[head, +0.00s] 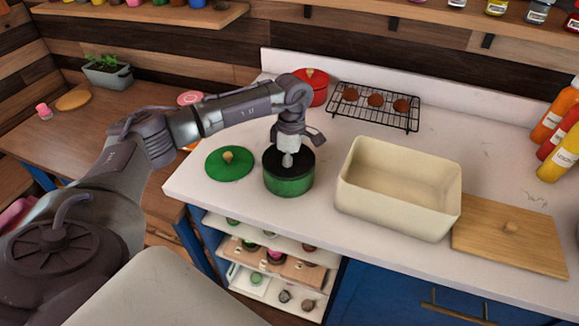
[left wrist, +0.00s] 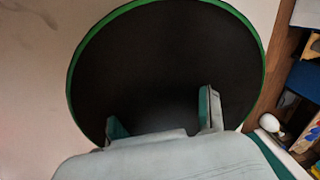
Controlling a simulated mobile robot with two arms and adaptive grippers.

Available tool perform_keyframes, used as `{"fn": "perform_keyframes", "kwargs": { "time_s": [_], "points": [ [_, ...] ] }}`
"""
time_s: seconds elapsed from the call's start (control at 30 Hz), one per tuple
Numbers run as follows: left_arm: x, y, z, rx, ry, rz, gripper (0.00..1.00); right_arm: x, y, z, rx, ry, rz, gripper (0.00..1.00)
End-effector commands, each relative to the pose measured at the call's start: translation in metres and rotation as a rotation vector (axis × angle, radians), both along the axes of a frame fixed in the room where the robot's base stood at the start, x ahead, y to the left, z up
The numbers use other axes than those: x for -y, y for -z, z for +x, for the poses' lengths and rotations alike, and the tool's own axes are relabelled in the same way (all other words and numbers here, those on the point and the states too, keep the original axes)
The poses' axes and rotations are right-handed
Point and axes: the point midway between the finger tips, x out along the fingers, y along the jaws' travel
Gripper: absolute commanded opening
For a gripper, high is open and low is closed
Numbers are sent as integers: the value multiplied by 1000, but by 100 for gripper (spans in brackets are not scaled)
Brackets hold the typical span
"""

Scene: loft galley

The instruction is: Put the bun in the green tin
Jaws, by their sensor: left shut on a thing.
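The round green tin (head: 289,186) stands on the pale counter with its top open and a dark inside. Its dark opening and green rim (left wrist: 70,78) fill much of the left wrist view. My left gripper (head: 287,160) points down over the tin's mouth. In the left wrist view its fingers (left wrist: 160,118) stand apart over the dark inside. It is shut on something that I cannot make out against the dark. Three brown buns (head: 376,99) sit on a black wire rack (head: 372,114) at the back. My right gripper is not in view.
A green lid with a knob (head: 229,164) lies left of the tin. A large cream bin (head: 398,190) stands close on the right, with a wooden lid (head: 510,236) beyond it. Sauce bottles (head: 563,145) stand at the far right.

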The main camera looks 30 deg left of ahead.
Motion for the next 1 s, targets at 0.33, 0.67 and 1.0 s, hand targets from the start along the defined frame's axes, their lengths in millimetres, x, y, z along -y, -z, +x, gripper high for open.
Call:
{"fn": "perform_keyframes", "kwargs": {
  "time_s": [0.33, 0.67, 1.0],
  "points": [
    [0, 3, 0, 0, 0, 0, 63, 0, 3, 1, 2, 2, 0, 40],
    [-1, -10, 2, 3, 0, 0, 63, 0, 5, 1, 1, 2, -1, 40],
    [-4, -80, 12, 5, -1, 0, 63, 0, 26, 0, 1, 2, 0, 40]
  ]
}}
